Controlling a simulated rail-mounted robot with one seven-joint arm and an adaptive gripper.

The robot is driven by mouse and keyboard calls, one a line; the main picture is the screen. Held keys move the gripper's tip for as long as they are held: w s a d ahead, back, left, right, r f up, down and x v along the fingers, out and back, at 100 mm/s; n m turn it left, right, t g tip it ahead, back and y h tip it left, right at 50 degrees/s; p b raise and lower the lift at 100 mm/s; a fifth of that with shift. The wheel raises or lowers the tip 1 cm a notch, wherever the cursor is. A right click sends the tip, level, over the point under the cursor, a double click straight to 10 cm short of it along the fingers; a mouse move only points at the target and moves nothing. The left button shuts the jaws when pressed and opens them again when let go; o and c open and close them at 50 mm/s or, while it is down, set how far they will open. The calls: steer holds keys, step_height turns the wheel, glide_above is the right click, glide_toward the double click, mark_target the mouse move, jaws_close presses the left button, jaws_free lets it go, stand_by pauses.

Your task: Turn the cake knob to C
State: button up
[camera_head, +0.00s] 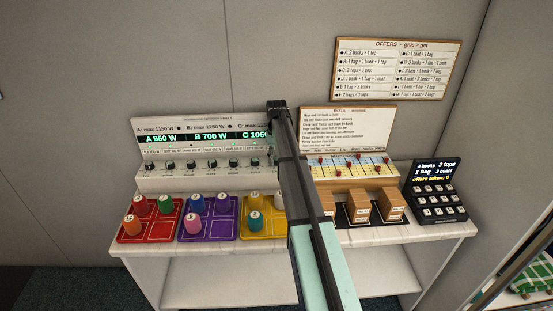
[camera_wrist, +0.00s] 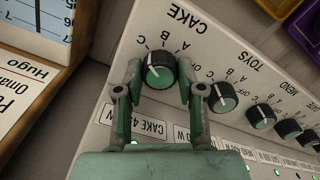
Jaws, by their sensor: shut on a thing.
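In the wrist view the cake knob (camera_wrist: 160,68), black-rimmed with a green face, sits under the word CAKE on a pale panel. Position letters, including A, B and C, are printed around its upper side. A pale pointer mark shows on its face, but I cannot tell for certain which letter it is set to. My gripper (camera_wrist: 159,72) has one finger on each side of the knob and is shut on it. In the head view my arm covers the right end of the power panel (camera_head: 160,179), hiding the cake knob and my fingertips.
The neighbouring toys knob (camera_wrist: 223,97) is close to my right finger, with several more knobs beyond. In the head view red (camera_head: 123,234), purple (camera_head: 183,234) and yellow (camera_head: 276,231) trays with colored pegs stand before the panel. A board with small boxes is right of my arm.

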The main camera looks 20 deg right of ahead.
stand_by(0.4)
steer(key=o, duration=1.2)
steer(key=shift+c, duration=0.2)
step_height(320, 180, up, 12)
